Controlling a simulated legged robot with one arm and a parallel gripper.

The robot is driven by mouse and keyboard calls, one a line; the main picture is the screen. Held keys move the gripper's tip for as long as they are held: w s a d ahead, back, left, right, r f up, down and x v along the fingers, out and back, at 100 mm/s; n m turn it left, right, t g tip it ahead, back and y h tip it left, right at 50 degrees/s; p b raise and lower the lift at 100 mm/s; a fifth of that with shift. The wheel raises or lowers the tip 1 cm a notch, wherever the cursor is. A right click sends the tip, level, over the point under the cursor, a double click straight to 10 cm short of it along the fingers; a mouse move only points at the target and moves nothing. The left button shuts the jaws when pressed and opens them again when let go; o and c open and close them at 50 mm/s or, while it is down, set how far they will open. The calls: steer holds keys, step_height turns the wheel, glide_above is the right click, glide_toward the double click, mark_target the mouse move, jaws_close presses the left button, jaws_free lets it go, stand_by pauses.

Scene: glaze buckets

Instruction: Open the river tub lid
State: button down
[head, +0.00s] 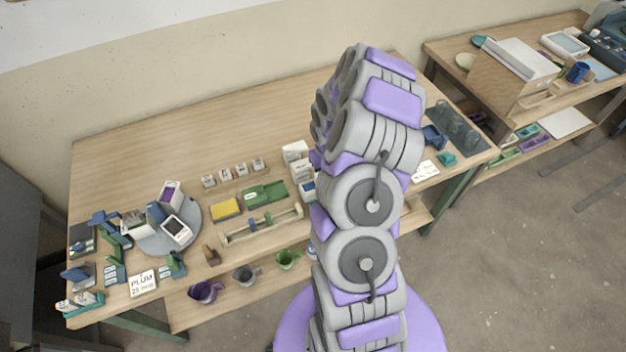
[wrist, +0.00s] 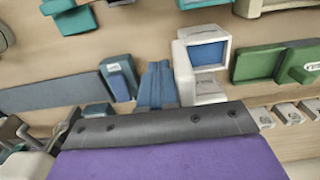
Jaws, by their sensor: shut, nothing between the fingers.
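A white tub with a blue face (wrist: 207,53) sits right of centre in the wrist view. It also shows in the head view (head: 308,189), left of my arm. Its blue fits the river tub, but I cannot read a name on it, nor tell whether the blue is a lid or the inside. My gripper (wrist: 165,122) shows as a dark grey bar with a purple body across the bottom of the wrist view. It is shut and empty, apart from the tub as far as I can see. In the head view my arm hides the gripper.
A green tray (head: 263,194) and a yellow block (head: 226,208) lie left of the tub. A grey turntable (head: 190,238) holds more tubs. A blue ribbed piece (wrist: 157,86) stands close beside the tub. The table's back left is clear.

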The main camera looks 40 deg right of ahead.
step_height(320, 180, up, 8)
steer(key=d+p, duration=0.2)
steer(key=p, duration=0.1)
steer(key=shift+s+d, duration=0.3)
steer(key=shift+d, duration=0.05)
stand_by(0.5)
steer(key=shift+f, duration=0.1)
stand_by(0.6)
